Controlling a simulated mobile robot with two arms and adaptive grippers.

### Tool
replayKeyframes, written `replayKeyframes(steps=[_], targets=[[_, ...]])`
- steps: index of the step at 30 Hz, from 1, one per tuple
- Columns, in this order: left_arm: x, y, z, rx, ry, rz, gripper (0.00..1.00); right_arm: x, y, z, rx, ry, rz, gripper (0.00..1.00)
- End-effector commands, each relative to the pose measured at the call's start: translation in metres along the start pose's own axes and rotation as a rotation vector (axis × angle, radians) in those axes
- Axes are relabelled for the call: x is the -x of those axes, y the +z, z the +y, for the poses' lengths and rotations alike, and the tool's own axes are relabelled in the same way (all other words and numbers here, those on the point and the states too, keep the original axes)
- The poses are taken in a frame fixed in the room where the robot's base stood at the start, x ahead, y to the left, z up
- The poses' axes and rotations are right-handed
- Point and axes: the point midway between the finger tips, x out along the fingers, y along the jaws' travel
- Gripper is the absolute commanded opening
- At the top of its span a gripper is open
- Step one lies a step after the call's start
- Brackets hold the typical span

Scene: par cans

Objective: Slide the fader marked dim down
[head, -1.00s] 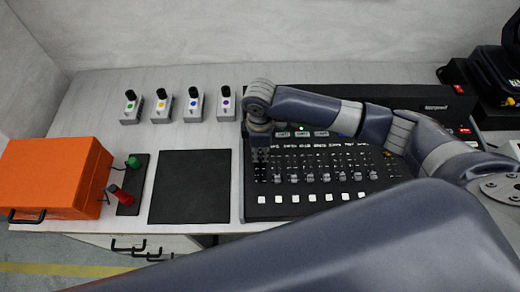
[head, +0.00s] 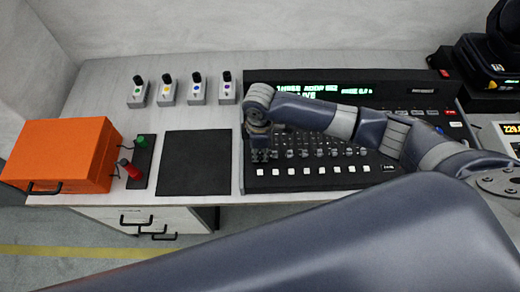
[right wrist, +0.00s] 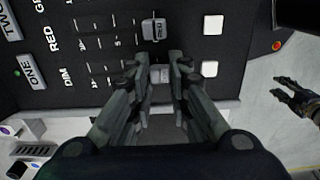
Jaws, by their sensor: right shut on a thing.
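The dim fader's grey cap (right wrist: 161,74) shows in the right wrist view between the fingers of my right gripper (right wrist: 160,62). The "DIM" label (right wrist: 68,77) is at the left end of its track, and the cap is near the other end, by a white button (right wrist: 209,69). The gripper is shut on the cap. In the head view my right gripper (head: 259,150) is at the left end of the fader row on the black console (head: 400,88) and hides the cap. My left gripper (right wrist: 287,92) shows at the right of the wrist view, fingers apart and empty.
The neighbouring red fader's cap (right wrist: 154,28) is close beside the fingers. Several small toggle switches (head: 167,92) stand behind a bare black mat (head: 196,163). An orange case (head: 62,153) and a red-and-green control (head: 139,160) are at the left.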

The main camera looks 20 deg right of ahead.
Motion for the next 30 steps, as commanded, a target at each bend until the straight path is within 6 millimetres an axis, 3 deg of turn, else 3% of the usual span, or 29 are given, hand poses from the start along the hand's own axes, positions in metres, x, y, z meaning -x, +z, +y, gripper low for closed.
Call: replayKeyframes(steps=[1, 3, 6, 10, 13, 16, 30], targets=[[0.000, -0.017, -0.001, 0.000, -0.001, 0.026, 0.40, -0.003, -0.001, -0.004, 0.003, -0.009, 0.001, 0.24], [0.000, -0.034, -0.001, 0.001, -0.001, 0.051, 0.40, -0.003, -0.001, -0.004, 0.003, -0.008, 0.001, 0.38], [0.000, -0.045, 0.000, 0.003, 0.000, 0.067, 0.40, -0.003, 0.000, -0.003, 0.002, -0.006, 0.001, 0.38], [-0.001, -0.039, 0.001, 0.003, 0.001, 0.056, 0.40, -0.002, 0.000, -0.002, 0.001, -0.003, 0.000, 0.38], [-0.001, -0.012, 0.002, 0.003, 0.003, 0.017, 0.40, -0.001, 0.000, -0.001, 0.000, -0.002, 0.000, 0.38], [-0.001, -0.014, 0.002, 0.003, 0.002, 0.021, 0.40, 0.006, -0.001, 0.000, 0.000, 0.000, 0.002, 0.38], [-0.001, -0.019, 0.002, 0.002, 0.002, 0.028, 0.40, 0.097, -0.001, -0.001, 0.002, -0.001, 0.002, 0.38]])
